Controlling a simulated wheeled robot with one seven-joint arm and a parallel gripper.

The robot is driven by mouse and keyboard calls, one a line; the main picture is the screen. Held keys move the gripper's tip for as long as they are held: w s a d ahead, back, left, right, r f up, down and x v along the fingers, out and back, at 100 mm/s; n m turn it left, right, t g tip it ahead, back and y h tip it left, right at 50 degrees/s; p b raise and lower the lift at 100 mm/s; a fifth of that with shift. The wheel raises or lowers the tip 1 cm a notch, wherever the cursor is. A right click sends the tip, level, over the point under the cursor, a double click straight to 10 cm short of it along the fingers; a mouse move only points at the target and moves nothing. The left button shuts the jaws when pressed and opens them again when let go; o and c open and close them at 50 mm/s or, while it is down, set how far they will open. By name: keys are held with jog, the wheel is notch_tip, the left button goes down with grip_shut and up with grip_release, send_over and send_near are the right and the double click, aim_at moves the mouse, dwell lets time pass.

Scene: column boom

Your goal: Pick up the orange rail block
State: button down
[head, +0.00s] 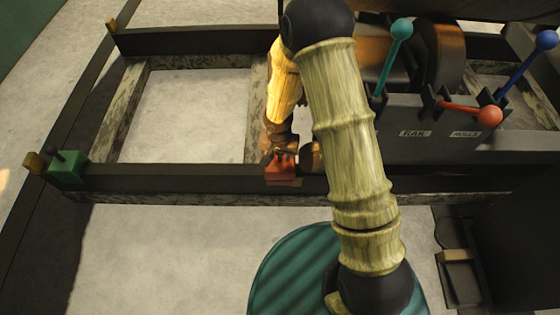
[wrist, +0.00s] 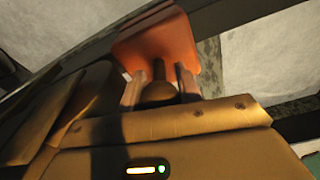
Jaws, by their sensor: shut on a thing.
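The orange rail block (head: 283,168) sits on the dark front rail, near the middle of the head view. In the wrist view it is a rounded orange block (wrist: 158,45) with a dark knob (wrist: 158,90) standing on it. My gripper (wrist: 158,88) has one finger on each side of the knob and is shut on it. In the head view my gripper (head: 279,148) is directly above the block, and my arm hides part of the area to its right. The block appears to be still on the rail.
A green block (head: 68,167) with a dark knob sits at the rail's left end. A lever box (head: 425,130) with teal, red and blue levers stands to the right. Pale floor (head: 185,115) shows inside the dark frame.

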jog(key=shift+r, duration=0.1)
notch_tip(320, 180, up, 18)
jog(key=p, duration=0.9)
